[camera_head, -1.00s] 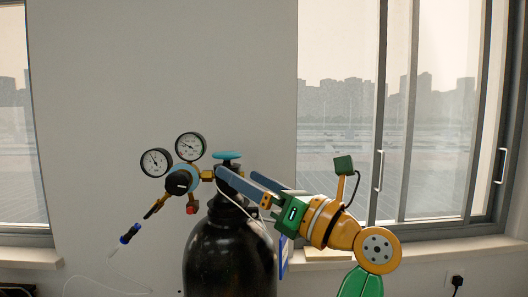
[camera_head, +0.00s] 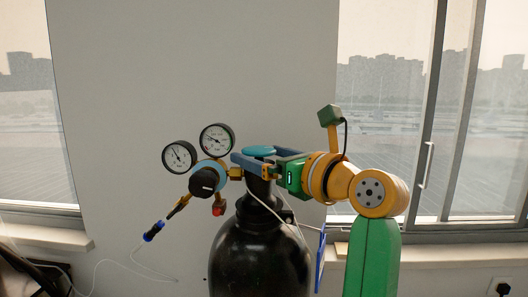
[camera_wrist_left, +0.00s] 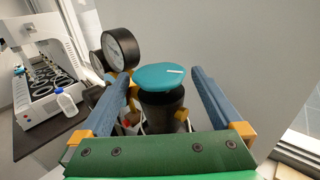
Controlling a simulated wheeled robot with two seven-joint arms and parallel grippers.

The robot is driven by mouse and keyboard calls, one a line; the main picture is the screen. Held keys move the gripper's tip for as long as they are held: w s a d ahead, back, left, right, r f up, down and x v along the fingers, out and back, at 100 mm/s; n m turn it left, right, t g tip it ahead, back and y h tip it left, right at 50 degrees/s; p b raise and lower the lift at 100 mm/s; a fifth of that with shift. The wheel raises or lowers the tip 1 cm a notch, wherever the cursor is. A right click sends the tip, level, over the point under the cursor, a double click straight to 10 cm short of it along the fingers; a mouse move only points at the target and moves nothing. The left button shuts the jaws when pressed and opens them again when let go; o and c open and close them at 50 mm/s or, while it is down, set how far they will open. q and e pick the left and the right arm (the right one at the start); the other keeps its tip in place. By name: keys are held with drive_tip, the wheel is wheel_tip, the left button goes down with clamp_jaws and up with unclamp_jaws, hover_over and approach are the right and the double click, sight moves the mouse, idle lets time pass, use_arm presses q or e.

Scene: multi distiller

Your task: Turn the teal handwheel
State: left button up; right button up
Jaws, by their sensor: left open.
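The teal handwheel (camera_head: 258,150) sits on top of the valve of a black gas cylinder (camera_head: 258,250). My left gripper (camera_head: 252,157) is open, with its two blue-grey fingers on either side of the handwheel. In the left wrist view the handwheel (camera_wrist_left: 162,74) is between the open fingers (camera_wrist_left: 160,82), with a visible gap on the right side; contact on the left side cannot be told. A white mark shows on its top face. My right gripper is not in view.
Two round gauges (camera_head: 216,139) and a black knob (camera_head: 205,182) stand left of the valve, close to the fingers. A thin white hose hangs near the cylinder. In the wrist view a white machine (camera_wrist_left: 40,75) and a bottle (camera_wrist_left: 66,102) stand on a dark table.

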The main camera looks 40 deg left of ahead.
use_arm(q)
drive_tip(key=shift+d, duration=0.15)
drive_tip(key=c, duration=0.4)
drive_tip(key=shift+r, duration=0.1)
drive_tip(key=c, duration=0.8)
drive_tip(key=shift+s+f+t+b, duration=0.1)
drive_tip(key=shift+f+t+b, duration=0.15)
drive_tip(key=shift+b, duration=0.4)
drive_tip(key=m+t+b, duration=0.1)
drive_tip(key=t, duration=0.1)
drive_tip(key=m+t+h+b, duration=0.1)
drive_tip(key=b, duration=0.1)
drive_tip(key=m+t+h+b, duration=0.1)
drive_tip(key=m+t+b, duration=0.1)
drive_tip(key=shift+s+t, duration=0.3)
drive_tip(key=shift+t, duration=0.05)
drive_tip(key=m+t+h+b, duration=0.2)
drive_tip(key=shift+s+r+t, duration=0.1)
drive_tip(key=shift+t, duration=0.3)
drive_tip(key=shift+s+a+r+m+t+h+b, duration=0.15)
drive_tip(key=shift+m+t+h+b, duration=0.3)
drive_tip(key=shift+m+t+h, duration=0.25)
drive_tip(key=shift+w+a+f+m+t+h+b, duration=0.15)
drive_tip(key=shift+m+t+h+b, duration=0.3)
drive_tip(key=shift+m+t+h, duration=0.25)
drive_tip(key=shift+s+r+m+h, duration=0.1)
drive_tip(key=shift+r+m+h, duration=0.05)
drive_tip(key=shift+m+h, duration=0.15)
drive_tip(key=o, duration=1.2)
